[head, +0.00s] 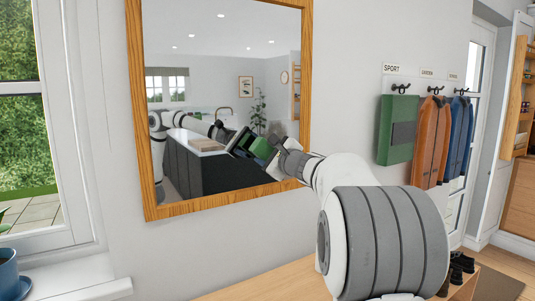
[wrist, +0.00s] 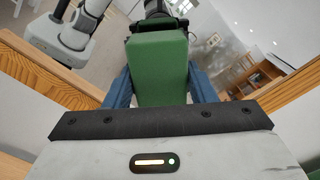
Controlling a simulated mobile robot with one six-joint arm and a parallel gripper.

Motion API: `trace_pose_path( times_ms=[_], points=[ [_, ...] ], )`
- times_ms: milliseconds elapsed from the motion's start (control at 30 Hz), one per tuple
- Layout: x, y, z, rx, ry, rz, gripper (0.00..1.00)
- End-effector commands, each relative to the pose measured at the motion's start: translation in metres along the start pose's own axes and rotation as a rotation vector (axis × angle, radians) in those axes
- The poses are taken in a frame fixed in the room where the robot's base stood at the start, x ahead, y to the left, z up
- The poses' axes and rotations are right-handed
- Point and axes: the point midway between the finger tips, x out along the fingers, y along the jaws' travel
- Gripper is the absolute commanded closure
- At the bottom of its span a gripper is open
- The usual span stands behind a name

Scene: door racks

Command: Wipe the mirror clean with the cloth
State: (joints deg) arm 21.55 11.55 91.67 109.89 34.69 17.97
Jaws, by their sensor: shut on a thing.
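The mirror (head: 215,80) hangs on the wall in a wooden frame and fills the left middle of the head view. A faint grey patch shows on its glass near the right edge, just above my gripper. My gripper (wrist: 160,85) has its blue fingers on both sides of a green, block-like cloth (wrist: 158,62) and is shut on it. In the head view my gripper (head: 283,160) is at the lower right of the glass, partly hidden by my wrist. Its reflection shows beside it. I cannot tell whether the cloth touches the glass.
A wooden bench (head: 270,280) runs below the mirror. A window (head: 22,130) and a blue plant pot (head: 10,276) are at the left. A green bag (head: 398,128) and jackets (head: 430,140) hang on hooks at the right. Shoes (head: 460,266) stand low at the right.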

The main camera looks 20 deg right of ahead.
Motion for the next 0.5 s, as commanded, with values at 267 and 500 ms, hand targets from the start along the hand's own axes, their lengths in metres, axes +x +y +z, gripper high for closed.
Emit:
trace_pose_path(
  times_ms=[267,500],
  points=[
    [0.0001,0.0003,0.0005,0.000,-0.001,0.000,0.68],
    [0.0037,0.0007,0.0005,0.001,-0.001,0.001,0.68]
  ],
)
